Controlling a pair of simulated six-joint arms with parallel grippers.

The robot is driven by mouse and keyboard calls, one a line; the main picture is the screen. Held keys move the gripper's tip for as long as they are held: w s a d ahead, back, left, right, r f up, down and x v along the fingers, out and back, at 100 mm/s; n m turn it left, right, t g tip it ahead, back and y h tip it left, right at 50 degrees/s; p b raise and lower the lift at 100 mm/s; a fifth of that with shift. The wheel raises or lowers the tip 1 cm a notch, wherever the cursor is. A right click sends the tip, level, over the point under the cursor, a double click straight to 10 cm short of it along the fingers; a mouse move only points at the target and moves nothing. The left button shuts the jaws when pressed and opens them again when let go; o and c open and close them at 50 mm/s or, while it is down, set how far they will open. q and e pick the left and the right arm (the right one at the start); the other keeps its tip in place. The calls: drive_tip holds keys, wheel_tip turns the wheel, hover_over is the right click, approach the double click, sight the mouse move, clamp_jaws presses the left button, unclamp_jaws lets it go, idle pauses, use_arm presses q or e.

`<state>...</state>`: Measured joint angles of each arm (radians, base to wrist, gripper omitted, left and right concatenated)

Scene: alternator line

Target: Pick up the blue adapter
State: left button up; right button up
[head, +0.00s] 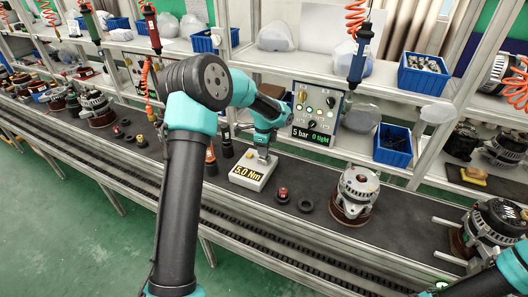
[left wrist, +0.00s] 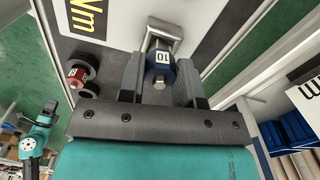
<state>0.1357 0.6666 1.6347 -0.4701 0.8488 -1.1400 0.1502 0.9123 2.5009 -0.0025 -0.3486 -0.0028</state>
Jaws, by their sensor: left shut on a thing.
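The blue adapter (left wrist: 161,70), marked 10, sits between the fingers of my left gripper (left wrist: 160,82) in the left wrist view. The fingers are shut on it. A bright metal piece (left wrist: 166,33) shows just beyond it; I cannot tell whether the two are joined. In the head view my left gripper (head: 262,150) is at the grey box marked 5.0 Nm (head: 246,174), and the adapter is mostly hidden there. My right arm shows only in part at the lower right of the head view, and its fingers are not clear.
A red-topped adapter (head: 282,194) and a dark ring (head: 306,205) lie right of the box. An alternator (head: 357,192) stands farther right on the dark bench. A panel reading 5 bar (head: 317,112) stands behind. Blue bins (head: 392,146) are on the shelves.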

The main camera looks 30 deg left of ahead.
use_arm(q)
wheel_tip(320, 180, up, 2)
drive_tip(key=s+d+r, duration=0.1)
drive_tip(key=s+d, duration=0.7)
drive_tip(key=s, duration=0.5)
drive_tip(key=shift+s+d, duration=0.25)
drive_tip(key=shift+s, duration=0.05)
drive_tip(key=shift+r, duration=0.1)
drive_tip(key=o, duration=0.3)
drive_tip(key=c, duration=0.3)
drive_tip(key=shift+r, duration=2.5)
